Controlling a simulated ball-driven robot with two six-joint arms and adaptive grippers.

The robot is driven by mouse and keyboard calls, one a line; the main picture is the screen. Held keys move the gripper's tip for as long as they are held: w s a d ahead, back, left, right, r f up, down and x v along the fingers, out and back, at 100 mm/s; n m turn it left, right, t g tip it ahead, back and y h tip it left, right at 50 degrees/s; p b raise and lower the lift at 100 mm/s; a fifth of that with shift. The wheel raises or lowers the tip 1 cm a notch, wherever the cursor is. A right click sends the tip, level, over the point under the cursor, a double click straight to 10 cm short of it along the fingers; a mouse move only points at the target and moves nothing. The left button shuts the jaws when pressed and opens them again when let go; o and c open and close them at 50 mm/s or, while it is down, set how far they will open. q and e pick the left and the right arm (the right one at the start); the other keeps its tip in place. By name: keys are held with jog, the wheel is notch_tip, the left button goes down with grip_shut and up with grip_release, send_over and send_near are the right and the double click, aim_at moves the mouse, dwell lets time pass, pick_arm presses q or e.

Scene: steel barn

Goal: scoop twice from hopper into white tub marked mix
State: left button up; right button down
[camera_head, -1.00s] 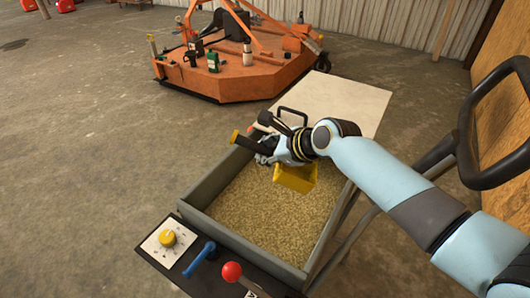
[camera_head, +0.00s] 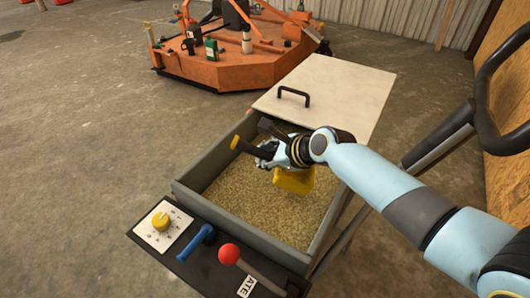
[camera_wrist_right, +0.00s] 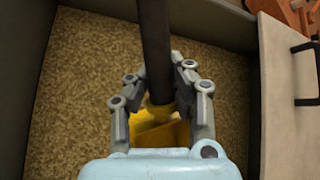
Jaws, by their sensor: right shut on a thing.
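The hopper (camera_head: 196,199) is a grey open box holding tan grain (camera_head: 262,205). My right gripper (camera_head: 264,152) is over the grain near the hopper's far end. It is shut on the dark handle of a yellow scoop (camera_head: 293,181). In the right wrist view the dark handle (camera_wrist_right: 155,45) runs up between the fingers of my right gripper (camera_wrist_right: 160,90), with the yellow scoop (camera_wrist_right: 155,135) partly hidden behind them. I cannot tell whether the scoop touches the grain or holds any. The white tub marked mix and my left gripper are not in view.
A pale lid panel (camera_head: 340,90) with a black handle covers the hopper's far end. A control panel with a yellow dial (camera_head: 161,221), blue lever (camera_head: 200,237) and red-knobbed lever (camera_head: 229,254) is at the near edge. An orange machine (camera_head: 230,65) stands behind on the concrete floor.

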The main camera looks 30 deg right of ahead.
notch_tip(320, 180, down, 9)
jog(key=b, duration=0.5)
jog(key=shift+r, duration=0.2)
dwell(0.3)
jog(key=shift+f+b, duration=0.35)
jog(key=shift+f, duration=0.05)
dwell(1.4)
notch_tip(320, 180, up, 11)
jog(key=p, duration=1.1)
jog(key=shift+p, duration=0.35)
notch_tip(320, 180, up, 6)
jog(key=p, duration=0.7)
jog(key=shift+r, duration=0.25)
notch_tip(320, 180, up, 8)
jog(key=p, duration=0.8)
jog(key=shift+f, duration=0.15)
